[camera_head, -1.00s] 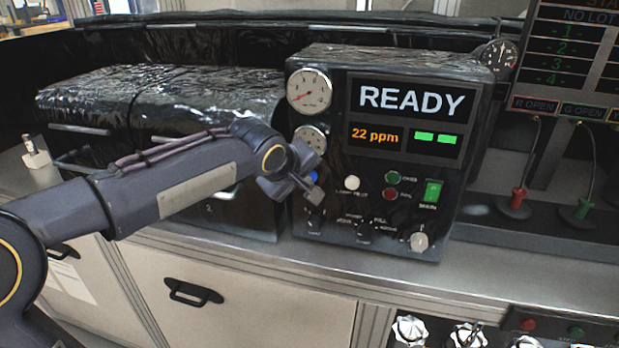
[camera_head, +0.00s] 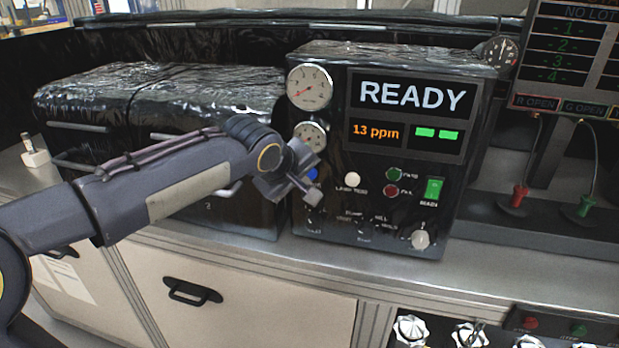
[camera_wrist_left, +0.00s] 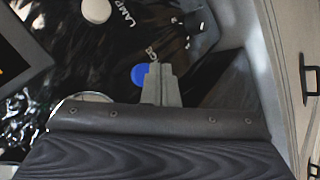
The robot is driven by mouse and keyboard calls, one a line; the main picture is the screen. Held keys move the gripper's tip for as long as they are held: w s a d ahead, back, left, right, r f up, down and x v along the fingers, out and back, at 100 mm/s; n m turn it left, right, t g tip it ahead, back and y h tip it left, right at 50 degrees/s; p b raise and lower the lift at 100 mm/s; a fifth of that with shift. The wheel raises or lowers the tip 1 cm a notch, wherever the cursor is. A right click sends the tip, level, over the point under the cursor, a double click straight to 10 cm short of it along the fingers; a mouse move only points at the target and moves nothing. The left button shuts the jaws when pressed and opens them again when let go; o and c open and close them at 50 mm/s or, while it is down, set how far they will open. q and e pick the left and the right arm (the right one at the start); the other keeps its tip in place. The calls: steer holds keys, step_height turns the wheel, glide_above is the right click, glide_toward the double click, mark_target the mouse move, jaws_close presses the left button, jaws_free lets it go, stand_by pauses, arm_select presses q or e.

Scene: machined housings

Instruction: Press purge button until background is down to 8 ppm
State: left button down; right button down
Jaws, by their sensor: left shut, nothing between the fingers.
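The black leak-test unit (camera_head: 452,205) stands on the bench, its screen (camera_head: 410,113) showing READY and an orange reading of 13 ppm. The blue purge button (camera_head: 312,174) is on its lower left front, partly hidden by my gripper in the head view. It also shows in the left wrist view (camera_wrist_left: 138,75), partly behind the fingers, with part of its label visible. My left gripper (camera_head: 311,195) is shut and empty, its fingertips right at the button. I cannot tell whether they touch it. My right gripper is not in view.
Knobs sit along the bottom. Black-wrapped boxes (camera_head: 160,105) stand to the left.

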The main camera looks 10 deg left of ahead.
arm_select(q)
steer(key=s+b, duration=0.2)
steer(key=s, duration=0.3)
stand_by(0.5)
steer(key=s+a+f+m+g, duration=0.1)
steer(key=s+f+m, duration=0.1)
steer(key=s+f, duration=0.3)
steer(key=s+a+f+m+g+h, duration=0.1)
steer(key=s+f, duration=0.5)
steer(key=s, duration=0.6)
steer(key=s+a+f+m+g, duration=0.1)
steer(key=s+a+f+m, duration=0.2)
steer(key=s, duration=0.6)
step_height(320, 180, down, 3)
steer(key=shift+a+r+m+h, duration=0.1)
steer(key=shift+a+m+h, duration=0.2)
steer(key=shift+m, duration=0.7)
